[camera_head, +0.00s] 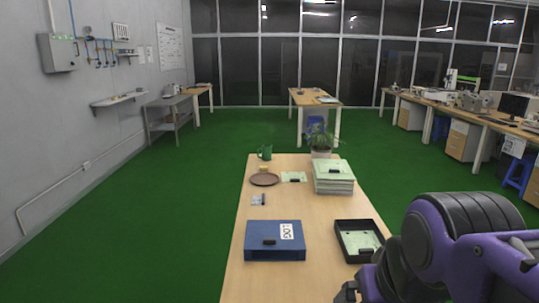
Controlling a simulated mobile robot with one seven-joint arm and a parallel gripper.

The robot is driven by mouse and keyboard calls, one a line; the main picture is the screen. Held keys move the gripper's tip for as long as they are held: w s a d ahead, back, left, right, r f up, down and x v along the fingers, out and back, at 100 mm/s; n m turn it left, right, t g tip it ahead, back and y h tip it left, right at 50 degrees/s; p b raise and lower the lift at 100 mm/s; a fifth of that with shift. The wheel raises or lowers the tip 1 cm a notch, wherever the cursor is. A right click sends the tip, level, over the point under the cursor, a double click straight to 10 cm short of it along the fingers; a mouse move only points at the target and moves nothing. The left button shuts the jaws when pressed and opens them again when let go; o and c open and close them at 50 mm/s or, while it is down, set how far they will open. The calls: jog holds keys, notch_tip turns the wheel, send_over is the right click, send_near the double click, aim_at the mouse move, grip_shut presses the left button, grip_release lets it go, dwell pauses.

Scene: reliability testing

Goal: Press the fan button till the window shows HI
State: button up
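I cannot make out a fan, a fan button or a window reading HI in the head view. A small grey-and-dark item (258,199) lies on the near table, too small to identify. A grey box (58,52) with small green marks hangs on the left wall; I cannot read any button or display on it. My gripper (346,293) shows only partly at the bottom edge, dark, beside the near table's front part and below the black tray. Its fingers are mostly cut off or hidden by my purple arm, and I cannot tell whether it is open.
Green floor (190,200) is clear at left.

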grip_shut()
dwell(1.5)
